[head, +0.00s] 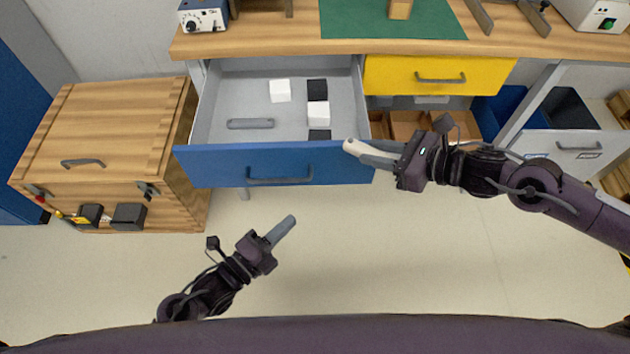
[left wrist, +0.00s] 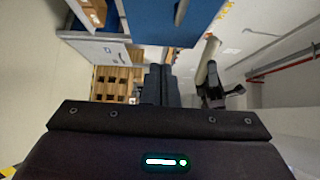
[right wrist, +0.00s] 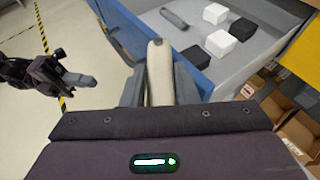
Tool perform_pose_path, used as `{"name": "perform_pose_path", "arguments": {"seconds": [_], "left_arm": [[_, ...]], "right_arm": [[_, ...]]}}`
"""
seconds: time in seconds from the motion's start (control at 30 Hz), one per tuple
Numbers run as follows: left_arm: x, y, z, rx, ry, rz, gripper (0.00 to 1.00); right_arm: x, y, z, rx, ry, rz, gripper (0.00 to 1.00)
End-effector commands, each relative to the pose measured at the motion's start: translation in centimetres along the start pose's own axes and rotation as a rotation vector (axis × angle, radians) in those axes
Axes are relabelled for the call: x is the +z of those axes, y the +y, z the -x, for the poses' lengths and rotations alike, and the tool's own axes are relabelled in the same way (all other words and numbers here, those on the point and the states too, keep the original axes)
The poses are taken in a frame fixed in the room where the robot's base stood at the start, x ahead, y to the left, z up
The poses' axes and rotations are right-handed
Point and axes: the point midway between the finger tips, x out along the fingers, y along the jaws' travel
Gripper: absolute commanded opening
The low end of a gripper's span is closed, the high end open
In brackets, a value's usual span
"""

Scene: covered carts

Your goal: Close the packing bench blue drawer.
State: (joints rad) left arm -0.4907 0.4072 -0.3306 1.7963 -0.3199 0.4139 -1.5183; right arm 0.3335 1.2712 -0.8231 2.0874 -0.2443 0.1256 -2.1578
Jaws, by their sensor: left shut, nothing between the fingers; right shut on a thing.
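The blue drawer (head: 218,166) of the packing bench is pulled out, its front standing well forward of the bench top; its handle (head: 280,180) is on the front. The drawer front also shows in the left wrist view (left wrist: 150,22) and right wrist view (right wrist: 150,38). My right gripper (head: 376,157) is shut on a pale, rounded, long object (right wrist: 160,72), whose tip overlaps the drawer front's right end; I cannot tell whether they touch. My left gripper (head: 283,230) is shut and empty, below and in front of the drawer, apart from it.
The drawer holds white and black blocks (head: 318,112) and a grey bar (head: 250,123). A shut yellow drawer (head: 400,78) is to its right, above cardboard bins (head: 408,122). A wooden crate (head: 95,135) stands close on the left. The floor (head: 350,250) in front is clear.

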Motion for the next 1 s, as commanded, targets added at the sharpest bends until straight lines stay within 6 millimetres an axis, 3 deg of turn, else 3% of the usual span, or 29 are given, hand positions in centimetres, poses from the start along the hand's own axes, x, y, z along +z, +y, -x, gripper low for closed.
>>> {"name": "perform_pose_path", "arguments": {"seconds": [0.17,0.53,0.7,1.0], "left_arm": [[0.1,-0.3,-2.6,-0.007,-0.001,0.000,0.00],[0.3,-0.3,-10.3,-0.003,-0.003,0.001,0.00],[2.1,-0.2,-11.8,-0.001,-0.002,0.001,0.00],[2.9,0.0,-12.5,0.001,-0.001,0.001,0.00]], "right_arm": [[0.3,0.0,0.1,0.001,-0.001,0.000,0.03],[1.1,0.0,0.4,0.001,-0.001,0.000,0.03],[1.4,0.0,0.5,0.000,-0.001,0.000,0.03],[1.4,0.0,0.5,0.000,-0.001,0.000,0.03]]}}
